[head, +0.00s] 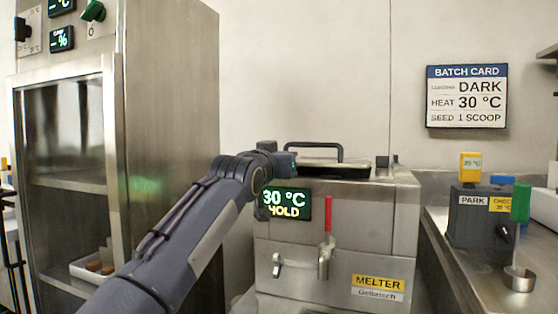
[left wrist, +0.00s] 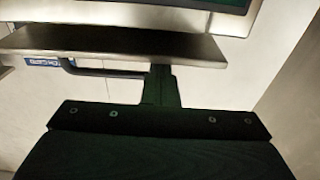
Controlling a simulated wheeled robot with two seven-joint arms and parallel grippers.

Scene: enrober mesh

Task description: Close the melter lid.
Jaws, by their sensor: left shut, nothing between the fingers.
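The melter (head: 377,225) is a steel box in the middle of the head view. Its lid (head: 338,164) shows at the top as a thin, nearly flat plate with a dark bar handle (head: 313,145). I cannot tell whether it sits fully down. My left gripper (head: 289,161) is at the lid's left front edge. The left wrist view shows its shut, empty fingers (left wrist: 160,86) close to the edge of a steel plate (left wrist: 110,42), apparently the lid, with the dark handle (left wrist: 100,72) beside them. Contact is unclear. My right gripper is not in view.
A display (head: 284,204) reading 30 °C HOLD and a red tap lever (head: 328,214) are on the melter's front. A tall steel cabinet (head: 172,120) stands left. A steel counter (head: 470,270) at right holds a dark PARK block (head: 477,220) and a green-handled scoop (head: 520,203).

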